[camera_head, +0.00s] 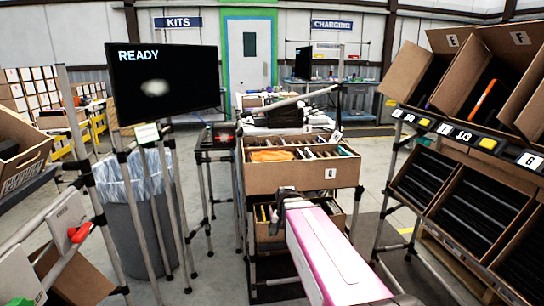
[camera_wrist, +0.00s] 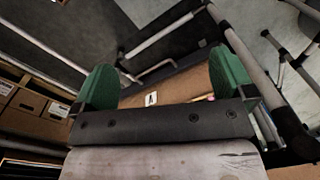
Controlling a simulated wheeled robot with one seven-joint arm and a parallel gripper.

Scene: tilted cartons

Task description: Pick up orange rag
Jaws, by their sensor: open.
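The orange rag (camera_head: 270,156) lies at the left in the upper open carton (camera_head: 290,180) on the middle rack, in the head view. I cannot make it out in the wrist view. My gripper (camera_head: 288,198) is in front of that carton, nearer to me and lower than the rag. In the wrist view my gripper (camera_wrist: 163,78) has its two green fingers spread wide, with nothing held between them. A cardboard surface with a white "A" label (camera_wrist: 151,99) shows beyond the fingers.
Dark dividers and other items fill the upper carton beside the rag. A lower carton (camera_head: 264,213) sits beneath it. A monitor (camera_head: 165,82) and a lined bin (camera_head: 140,215) stand left. Racks of tilted cartons (camera_head: 478,70) stand right. Metal posts flank the rack.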

